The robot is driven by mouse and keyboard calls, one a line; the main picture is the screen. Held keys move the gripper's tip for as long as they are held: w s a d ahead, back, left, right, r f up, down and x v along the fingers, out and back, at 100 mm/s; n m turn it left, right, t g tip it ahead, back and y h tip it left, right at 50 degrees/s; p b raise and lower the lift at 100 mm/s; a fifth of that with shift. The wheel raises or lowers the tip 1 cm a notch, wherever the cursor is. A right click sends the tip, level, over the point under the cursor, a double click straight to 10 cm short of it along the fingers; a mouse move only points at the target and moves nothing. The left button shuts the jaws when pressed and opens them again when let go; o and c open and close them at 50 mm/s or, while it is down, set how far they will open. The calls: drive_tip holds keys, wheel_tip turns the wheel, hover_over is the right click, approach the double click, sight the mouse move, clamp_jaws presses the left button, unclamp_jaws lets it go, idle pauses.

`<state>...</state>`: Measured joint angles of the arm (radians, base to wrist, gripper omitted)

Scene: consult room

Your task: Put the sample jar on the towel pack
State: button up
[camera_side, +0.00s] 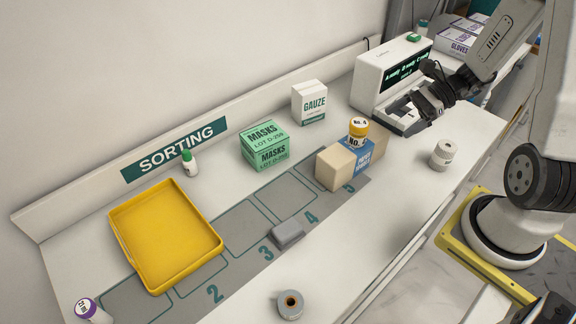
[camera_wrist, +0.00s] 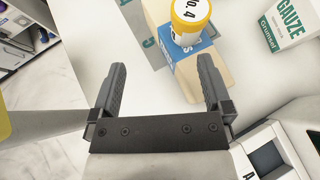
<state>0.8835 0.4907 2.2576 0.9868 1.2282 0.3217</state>
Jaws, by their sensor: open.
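The sample jar (camera_side: 357,131), with a yellow lid and a white label reading NO. 4, stands upright on the towel pack (camera_side: 336,168), a beige block with a blue band. In the wrist view the jar (camera_wrist: 190,20) rests on the pack (camera_wrist: 203,75), beyond my fingertips. My gripper (camera_side: 436,98) is to the right of the jar in the side view, in front of the display machine, apart from jar and pack. In the wrist view its two fingers (camera_wrist: 162,64) are spread with nothing between them.
A machine with a display (camera_side: 392,72) stands behind my gripper. A white roll (camera_side: 443,154) is at right. A yellow tray (camera_side: 165,235) and grey block (camera_side: 288,233) lie left.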

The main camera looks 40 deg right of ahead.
drive_tip(key=a+n+g+h, duration=0.2)
drive_tip(key=a+n+h, duration=0.8)
drive_tip(key=n, duration=1.2)
drive_tip(key=shift+w+a+r+n+g+h, duration=0.2)
drive_tip(key=shift+a+n+g+h, duration=0.15)
drive_tip(key=shift+a, duration=0.7)
